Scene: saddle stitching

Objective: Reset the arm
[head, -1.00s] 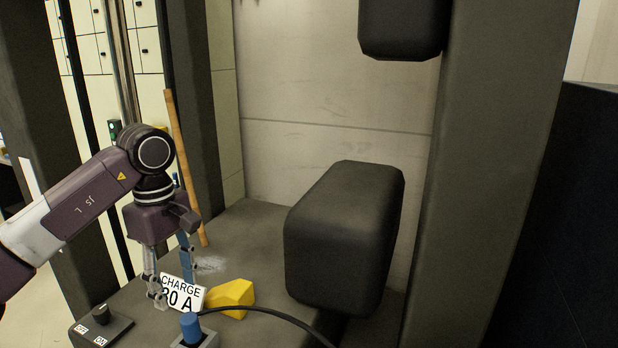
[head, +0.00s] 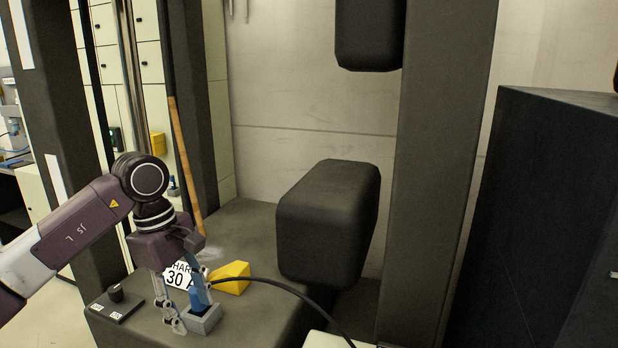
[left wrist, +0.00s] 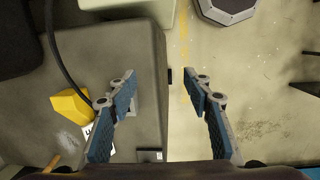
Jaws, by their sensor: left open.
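My left gripper (head: 190,311) is open, with its fingers pointing down near the front edge of a dark grey machine bed (head: 244,228). In the left wrist view the two fingers (left wrist: 161,88) are spread wide with nothing between them. One finger lies over the bed, the other over the floor. In the head view the fingers partly hide a small grey socket box (head: 207,321) and the white "30 A" sign (head: 178,276). I cannot tell whether they touch these. My right gripper is not in view.
A yellow block (head: 233,278), a black cable (head: 300,294) and a small knob box (head: 116,301) lie close by. A wooden stick (head: 184,165) leans behind my arm. In the wrist view, pale floor (left wrist: 250,70) is largely open.

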